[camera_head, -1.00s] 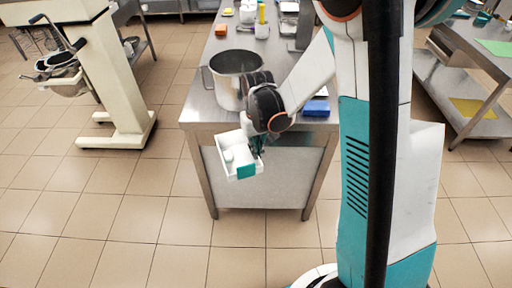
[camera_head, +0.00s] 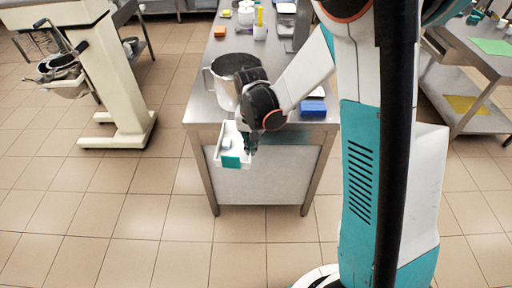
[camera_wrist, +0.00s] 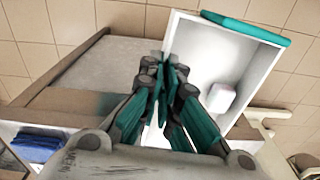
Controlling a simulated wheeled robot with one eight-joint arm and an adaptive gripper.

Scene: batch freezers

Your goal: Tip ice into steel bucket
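The steel bucket (camera_head: 221,88), wide and open-topped with a side handle, stands upright on the near end of the steel table (camera_head: 290,125). A white open box (camera_head: 219,146) with a teal end piece hangs in front of the table's near edge, below and apart from the bucket. It also shows in the wrist view (camera_wrist: 253,55), with a pale block of ice (camera_wrist: 220,98) inside. My gripper (camera_wrist: 170,75) appears shut on the box's side wall; in the head view its fingers (camera_head: 249,143) are partly hidden.
A blue block (camera_head: 313,108) lies on the table right of my wrist. Small containers (camera_head: 245,14) and an orange block (camera_head: 220,32) stand farther back. A cream machine (camera_head: 105,75) stands at the left and another steel table (camera_head: 478,50) at the right. The floor in front is clear.

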